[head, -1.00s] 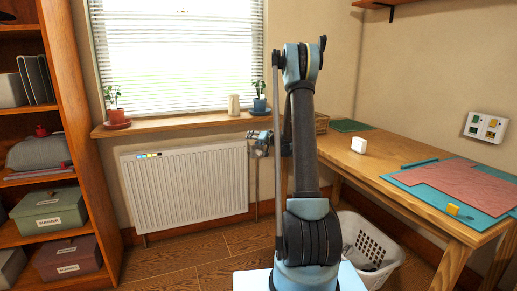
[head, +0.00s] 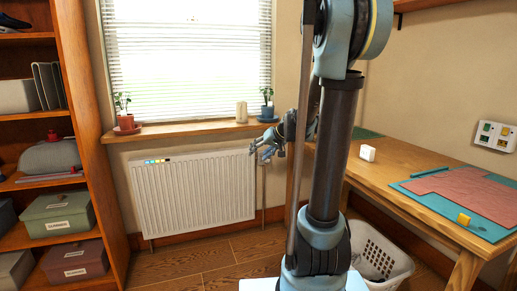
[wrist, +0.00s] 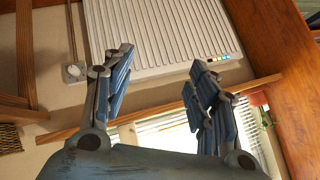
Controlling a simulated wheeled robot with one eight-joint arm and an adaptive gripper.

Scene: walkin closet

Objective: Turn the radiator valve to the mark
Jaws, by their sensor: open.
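The white ribbed radiator (head: 195,195) stands under the window. It fills the top of the wrist view (wrist: 160,35), which looks turned over. A small pale round knob, which looks like the valve (wrist: 73,72), sits beside the radiator's end at the left of the wrist view, by a thin pipe. In the head view the valve cannot be made out behind or near my gripper. My gripper (head: 266,152) is open and empty, near the radiator's upper right corner. In the wrist view its fingers (wrist: 160,78) are spread, with the knob outside them to the left.
A strip of coloured marks (head: 158,161) is on the radiator's top left. The window sill (head: 185,131) with potted plants runs above. A wooden desk (head: 390,176) and white laundry basket (head: 385,262) stand right. Shelves with boxes (head: 62,221) stand left. Floor before the radiator is clear.

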